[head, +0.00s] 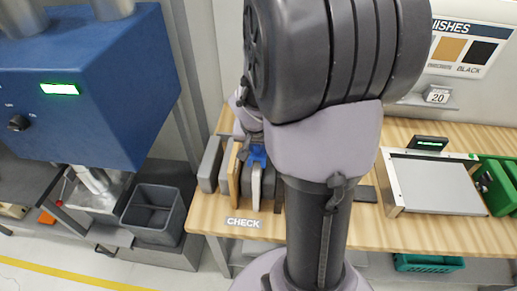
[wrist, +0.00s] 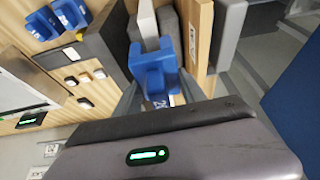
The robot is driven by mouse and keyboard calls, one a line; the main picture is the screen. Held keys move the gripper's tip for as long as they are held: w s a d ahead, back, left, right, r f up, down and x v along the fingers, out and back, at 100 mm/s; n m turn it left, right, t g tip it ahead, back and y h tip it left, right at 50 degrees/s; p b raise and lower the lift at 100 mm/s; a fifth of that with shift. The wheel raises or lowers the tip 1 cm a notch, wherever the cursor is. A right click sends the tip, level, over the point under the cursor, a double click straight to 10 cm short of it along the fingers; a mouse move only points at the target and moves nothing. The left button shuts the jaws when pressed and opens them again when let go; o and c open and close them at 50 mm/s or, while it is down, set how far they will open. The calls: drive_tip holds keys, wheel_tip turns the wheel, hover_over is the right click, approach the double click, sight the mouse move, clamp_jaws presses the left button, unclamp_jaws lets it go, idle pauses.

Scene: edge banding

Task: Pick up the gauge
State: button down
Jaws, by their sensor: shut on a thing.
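A blue gauge (wrist: 155,72) with a white label, partly hidden, sits between the two fingers of my gripper (wrist: 157,92) in the wrist view. My gripper is shut on it. The gauge is right at the end of a white panel (wrist: 147,25) in the rack; I cannot tell whether it straddles or only touches the panel. In the head view the blue gauge (head: 257,153) shows among the upright panels, partly hidden behind my arm.
Upright panels, including a wood-coloured one (head: 234,172), stand close around the gauge above the CHECK label (head: 243,222). Two more blue gauges (wrist: 70,14) lie to the left in the wrist view. A grey bin (head: 152,213) and a blue machine (head: 90,85) stand left of the bench.

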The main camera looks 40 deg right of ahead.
drive_tip(key=s+a+b, duration=0.6)
drive_tip(key=s+a, duration=0.4)
drive_tip(key=a, duration=0.1)
wheel_tip(320, 180, up, 8)
drive_tip(key=p, duration=0.5)
drive_tip(key=shift+a, duration=0.45)
drive_tip(key=shift+s, duration=0.1)
